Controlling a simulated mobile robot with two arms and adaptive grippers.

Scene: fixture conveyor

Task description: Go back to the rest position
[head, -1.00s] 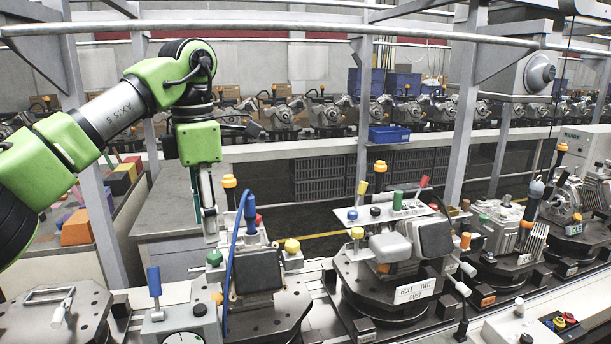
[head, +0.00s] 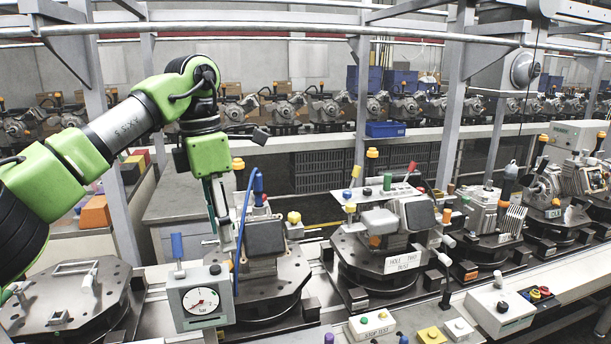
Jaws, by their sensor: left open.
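My left arm comes in from the left with a green wrist (head: 209,156). My left gripper (head: 225,238) hangs below it, fingers down, open, with nothing seen between the fingers. In the picture it overlaps the left edge of a fixture (head: 267,240) with a blue-handled lever, and sits just above a pressure gauge box (head: 203,304). I cannot tell whether it touches either. My right gripper is not in view.
A fixture plate (head: 40,300) lies at the left. A labelled fixture (head: 385,240) and several more line the conveyor to the right. Button boxes (head: 500,310) stand along the near edge. A metal rail (head: 300,28) crosses overhead, with upright posts behind.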

